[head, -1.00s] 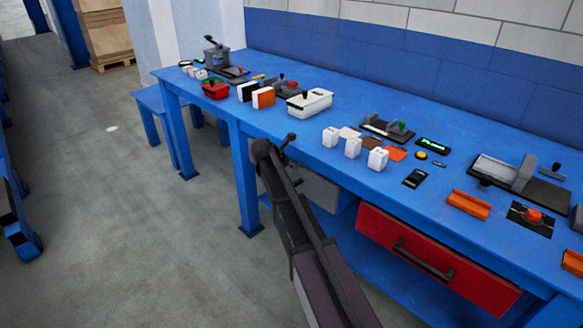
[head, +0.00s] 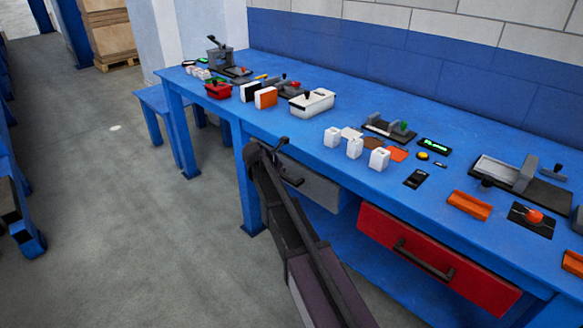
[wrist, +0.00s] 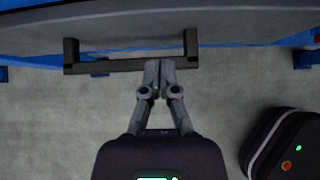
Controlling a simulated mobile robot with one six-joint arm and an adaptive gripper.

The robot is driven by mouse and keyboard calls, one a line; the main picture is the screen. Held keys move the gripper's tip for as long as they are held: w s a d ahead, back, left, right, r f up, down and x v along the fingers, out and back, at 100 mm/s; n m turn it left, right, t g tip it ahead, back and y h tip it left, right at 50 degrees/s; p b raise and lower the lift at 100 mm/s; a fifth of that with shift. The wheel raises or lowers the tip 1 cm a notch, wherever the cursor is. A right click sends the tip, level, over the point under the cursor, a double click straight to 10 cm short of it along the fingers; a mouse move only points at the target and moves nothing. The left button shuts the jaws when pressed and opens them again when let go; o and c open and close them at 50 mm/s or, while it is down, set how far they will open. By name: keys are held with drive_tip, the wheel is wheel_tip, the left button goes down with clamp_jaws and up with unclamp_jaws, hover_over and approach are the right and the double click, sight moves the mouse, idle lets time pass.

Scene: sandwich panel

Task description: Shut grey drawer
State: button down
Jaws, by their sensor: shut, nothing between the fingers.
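The grey drawer (head: 322,191) is under the blue workbench, left of the red drawer, partly hidden behind my arm in the head view. How far it stands out is hard to tell there. In the wrist view its grey front (wrist: 130,32) spans the top, with a dark bar handle (wrist: 105,67) on two posts. My gripper (wrist: 159,68) is shut and empty, its fingertips together at the handle bar, right of its middle. I cannot tell whether they touch it. In the head view the fingertips are hard to make out against the dark arm.
The red drawer (head: 435,262) with a dark handle hangs to the right under the blue workbench (head: 330,205). White blocks, orange parts and small fixtures lie on the bench top. A bench leg (head: 249,190) stands left of the grey drawer. Open concrete floor lies left.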

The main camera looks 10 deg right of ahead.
drive_tip(key=p+v, duration=0.6)
drive_tip(key=v, duration=0.3)
drive_tip(key=shift+r, duration=0.2)
drive_tip(key=shift+s+a, duration=0.1)
drive_tip(key=shift+a, duration=0.05)
drive_tip(key=s+d+f+m+g+y, duration=0.2)
drive_tip(key=s+m, duration=0.6)
drive_tip(key=s, duration=0.2)
drive_tip(key=s+d+f+m+g+y, duration=0.1)
drive_tip(key=s+d+f+m+y, duration=0.15)
drive_tip(key=s+m, duration=0.65)
drive_tip(key=s+d+f+m+g+y, duration=0.1)
drive_tip(key=s+d+m+g+y, duration=0.15)
drive_tip(key=s+m, duration=0.65)
wheel_tip(320, 180, up, 19)
drive_tip(key=s+n+p, duration=0.1)
drive_tip(key=p, duration=1.8)
drive_tip(key=shift+s+a+y, duration=0.2)
drive_tip(key=shift+s+y, duration=0.1)
drive_tip(key=shift+s, duration=0.05)
drive_tip(key=shift+t, duration=0.25)
